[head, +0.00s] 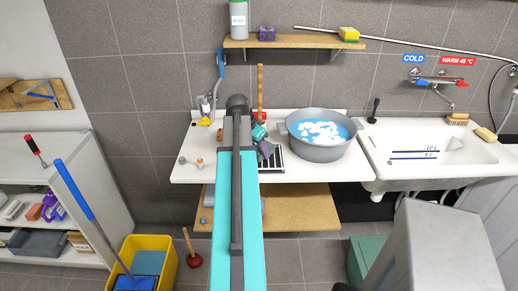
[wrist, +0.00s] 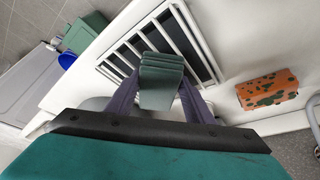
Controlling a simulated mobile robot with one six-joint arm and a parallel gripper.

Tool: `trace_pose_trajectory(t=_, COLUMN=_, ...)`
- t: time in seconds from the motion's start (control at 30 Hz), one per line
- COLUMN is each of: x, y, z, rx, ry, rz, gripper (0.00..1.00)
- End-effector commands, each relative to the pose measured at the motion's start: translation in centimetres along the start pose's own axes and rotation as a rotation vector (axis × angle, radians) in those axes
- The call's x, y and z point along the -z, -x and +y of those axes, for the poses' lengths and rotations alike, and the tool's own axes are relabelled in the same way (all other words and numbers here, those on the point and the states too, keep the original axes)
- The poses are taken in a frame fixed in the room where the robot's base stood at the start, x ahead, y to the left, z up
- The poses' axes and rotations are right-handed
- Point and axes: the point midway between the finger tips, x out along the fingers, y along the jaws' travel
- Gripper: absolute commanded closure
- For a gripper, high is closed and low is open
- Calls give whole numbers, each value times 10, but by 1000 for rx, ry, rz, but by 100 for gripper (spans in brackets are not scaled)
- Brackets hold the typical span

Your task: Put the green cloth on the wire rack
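The green cloth (wrist: 160,82) is a thick folded pad, seen in the wrist view between the two purple-grey fingers of my gripper (wrist: 160,92). The fingers press on it from both sides. The wire rack (wrist: 205,42) has a white frame and dark slots and lies on the white counter, behind the cloth in the wrist view. I cannot tell whether the cloth touches it. In the head view the rack (head: 272,162) is partly hidden by my arm and gripper, just left of the grey basin.
The grey basin (head: 322,152) of blue water and foam stands right of the rack. The white sink (head: 430,165) is further right. A plunger with a wooden handle (head: 260,85) stands behind my gripper. An orange block with dark spots (wrist: 267,90) lies near the rack. The counter's left part is mostly clear.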

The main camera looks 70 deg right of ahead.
Motion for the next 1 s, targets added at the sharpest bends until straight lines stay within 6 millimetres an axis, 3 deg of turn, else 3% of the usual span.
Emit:
trace_pose_trajectory(t=0.1, x=0, y=0, z=0, rx=0, ry=0, rz=0, gripper=35)
trace_pose_trajectory(t=0.57, x=2, y=5, z=0, rx=1, ry=-1, rz=1, gripper=35)
trace_pose_trajectory(t=1.0, x=2, y=44, z=0, rx=2, ry=-1, rz=2, gripper=35)
